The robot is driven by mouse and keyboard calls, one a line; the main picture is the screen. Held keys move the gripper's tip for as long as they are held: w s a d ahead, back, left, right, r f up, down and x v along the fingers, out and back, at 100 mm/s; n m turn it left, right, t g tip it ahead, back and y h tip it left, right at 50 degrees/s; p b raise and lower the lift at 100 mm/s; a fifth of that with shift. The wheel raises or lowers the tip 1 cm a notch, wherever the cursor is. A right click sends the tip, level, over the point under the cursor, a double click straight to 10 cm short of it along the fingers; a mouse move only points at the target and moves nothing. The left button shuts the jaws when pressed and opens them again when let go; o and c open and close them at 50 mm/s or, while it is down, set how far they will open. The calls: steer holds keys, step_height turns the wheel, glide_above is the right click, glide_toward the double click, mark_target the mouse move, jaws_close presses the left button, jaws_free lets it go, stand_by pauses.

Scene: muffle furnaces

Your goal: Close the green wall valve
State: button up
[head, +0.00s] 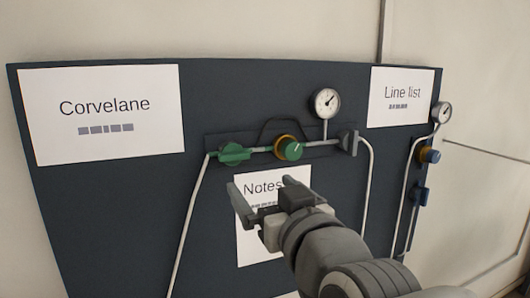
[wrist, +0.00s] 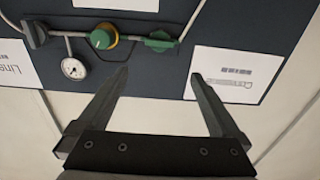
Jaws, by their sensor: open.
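A green valve handle (head: 234,153) sits on the white pipe at the left of the panel's fittings. It looks roughly in line with the horizontal pipe, and it also shows in the wrist view (wrist: 160,41). Right of it in the head view is a round green knob (head: 290,150) with a yellow-orange collar, seen too in the wrist view (wrist: 101,39). My gripper (head: 260,184) is open and empty, below these fittings in the head view. In the wrist view, which sees the panel upside down, its spread fingers (wrist: 159,74) are apart from both green parts.
A dark panel (head: 100,210) carries paper signs, including a "Notes" sheet (head: 250,245) behind my gripper. A gauge (head: 325,102) stands above the pipe. A second line at right has a gauge (head: 442,112), a blue knob (head: 430,155) and a blue handle (head: 421,194).

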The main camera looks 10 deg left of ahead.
mark_target(235, 156)
steer(key=p+x, duration=0.3)
steer(key=x, duration=1.4)
steer(key=shift+d, duration=0.15)
steer(key=c, duration=1.1)
steer(key=shift+c, duration=0.2)
